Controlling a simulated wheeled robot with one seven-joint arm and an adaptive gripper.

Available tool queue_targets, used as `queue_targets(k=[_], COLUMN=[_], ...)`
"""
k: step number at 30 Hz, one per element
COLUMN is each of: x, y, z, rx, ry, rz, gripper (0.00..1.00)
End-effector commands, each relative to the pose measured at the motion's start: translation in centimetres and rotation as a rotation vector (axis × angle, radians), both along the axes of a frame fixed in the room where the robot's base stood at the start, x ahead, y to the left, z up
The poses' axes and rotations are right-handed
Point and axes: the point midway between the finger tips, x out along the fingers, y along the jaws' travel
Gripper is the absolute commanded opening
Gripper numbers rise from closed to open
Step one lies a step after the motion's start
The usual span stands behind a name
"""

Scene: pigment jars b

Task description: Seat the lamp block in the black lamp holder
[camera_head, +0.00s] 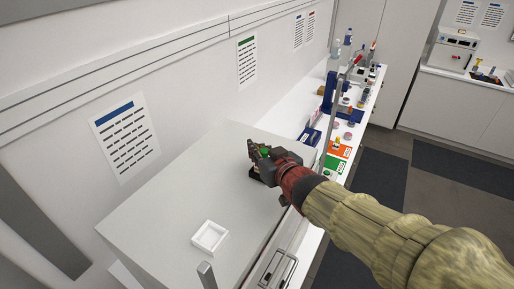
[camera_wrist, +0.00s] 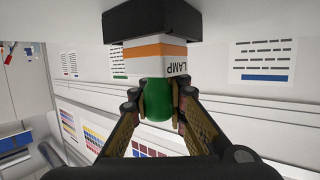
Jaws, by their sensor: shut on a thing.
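The lamp block (camera_wrist: 150,62) has a green rounded end, a white body with an orange band, and the word LAMP. In the wrist view it stands between the gripper and the black lamp holder (camera_wrist: 160,18), its white end meeting the holder. Whether it is fully down in the holder cannot be told. My gripper (camera_wrist: 158,104) is shut on the green end, a finger on each side. In the head view my gripper (camera_head: 259,151) is over the grey top near its right edge, with a bit of green showing; the holder is mostly hidden there.
A small white square tray (camera_head: 209,237) lies on the grey cabinet top (camera_head: 165,220), nearer the camera. The rest of that top is clear. Beyond it, a white bench holds a blue box (camera_head: 309,136), coloured cards, and several jars and bottles. Wall posters hang behind.

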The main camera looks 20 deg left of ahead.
Motion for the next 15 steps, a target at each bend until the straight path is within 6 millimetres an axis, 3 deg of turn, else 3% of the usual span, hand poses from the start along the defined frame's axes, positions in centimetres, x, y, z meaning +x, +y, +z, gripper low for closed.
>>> queue_targets(k=[2, 3, 15], x=[0.0, 0.0, 0.0], y=[0.01, 0.0, 0.0], z=[-0.24, -0.17, -0.15], rx=[0.0, 0.0, 0.0], ry=[0.0, 0.0, 0.0], rz=[0.0, 0.0, 0.0], gripper=[0.0, 0.15, 0.37])
